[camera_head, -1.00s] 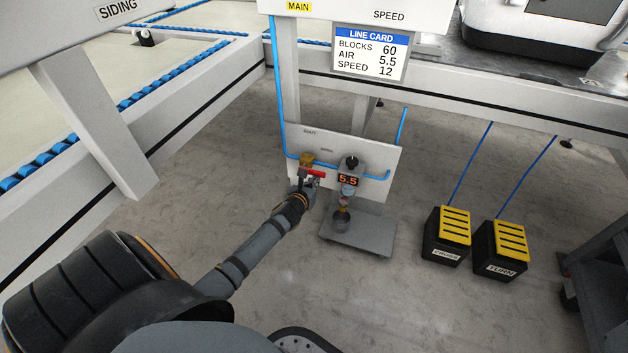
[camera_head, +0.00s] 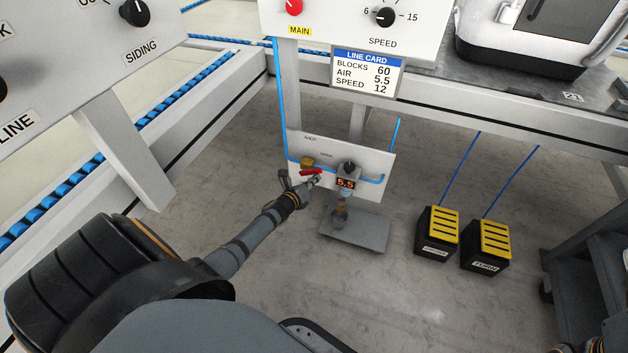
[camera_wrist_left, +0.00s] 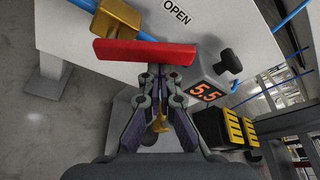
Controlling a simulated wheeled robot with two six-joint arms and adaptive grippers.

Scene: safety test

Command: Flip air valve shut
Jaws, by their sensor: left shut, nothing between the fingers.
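The air valve is a brass body (camera_head: 307,162) with a red lever (camera_head: 311,171) on a white panel under the machine. In the left wrist view the red lever (camera_wrist_left: 145,53) lies nearly level across the picture, beside the brass body (camera_wrist_left: 117,18). The word OPEN is printed on the panel above it. My left gripper (camera_head: 316,180) is at the lever. In the left wrist view its fingers (camera_wrist_left: 160,72) are shut and empty, with the tips just below the lever's edge; I cannot tell whether they touch it. My right gripper does not show.
A regulator with a black knob (camera_wrist_left: 230,62) and a 5.5 display (camera_head: 346,184) is close to the right of the lever. A grey plate (camera_head: 362,230) is below. Two black and yellow pedals (camera_head: 438,230) stand on the floor to the right. Blue air lines (camera_head: 280,100) run along the panel.

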